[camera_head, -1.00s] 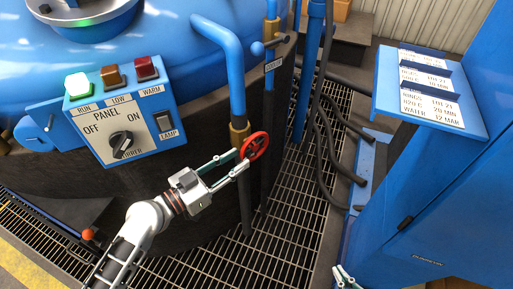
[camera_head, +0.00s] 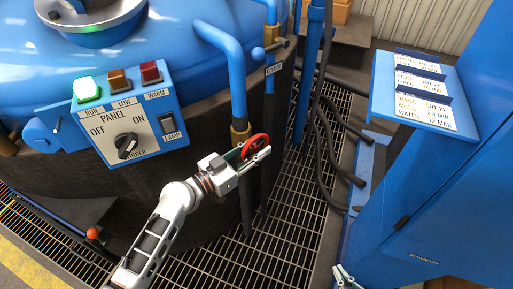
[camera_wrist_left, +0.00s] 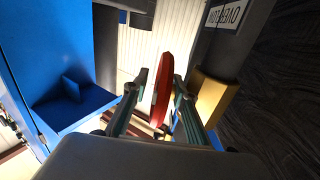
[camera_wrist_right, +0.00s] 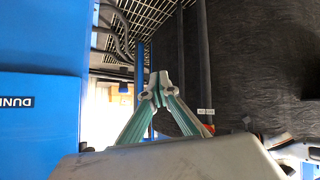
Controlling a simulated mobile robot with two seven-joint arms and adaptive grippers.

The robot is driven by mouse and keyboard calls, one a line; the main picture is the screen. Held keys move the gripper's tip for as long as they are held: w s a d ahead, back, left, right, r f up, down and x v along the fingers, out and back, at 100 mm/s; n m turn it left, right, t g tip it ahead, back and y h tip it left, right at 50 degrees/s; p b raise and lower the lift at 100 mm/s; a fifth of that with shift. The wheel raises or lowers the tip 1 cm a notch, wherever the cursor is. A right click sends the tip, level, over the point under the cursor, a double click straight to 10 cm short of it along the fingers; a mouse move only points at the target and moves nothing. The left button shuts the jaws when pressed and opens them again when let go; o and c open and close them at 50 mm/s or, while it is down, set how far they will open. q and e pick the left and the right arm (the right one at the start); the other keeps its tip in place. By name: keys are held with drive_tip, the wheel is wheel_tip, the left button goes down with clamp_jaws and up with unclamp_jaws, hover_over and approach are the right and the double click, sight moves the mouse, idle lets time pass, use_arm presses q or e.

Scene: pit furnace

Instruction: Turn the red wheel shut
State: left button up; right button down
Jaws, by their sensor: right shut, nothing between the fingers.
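The red wheel (camera_head: 255,146) sits on the brass valve body (camera_head: 240,133) of a blue pipe, right of the control panel. In the left wrist view the wheel (camera_wrist_left: 162,90) shows edge-on between my left gripper's (camera_wrist_left: 159,80) two fingers. There is a visible gap on its left side, and the right finger is close to it or touching; I cannot tell which. In the head view my left gripper (camera_head: 256,155) is at the wheel, with one finger in front of it. My right gripper (camera_wrist_right: 157,84) is shut and empty; its tips show at the bottom of the head view (camera_head: 345,276).
The control panel (camera_head: 124,113) with lit green button and black knob stands left of the wheel. A blue cabinet with a label shelf (camera_head: 425,98) stands on the right. Vertical pipes and dark hoses (camera_head: 322,130) rise behind the wheel. Floor grating (camera_head: 290,215) lies below.

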use_arm(q)
clamp_jaws()
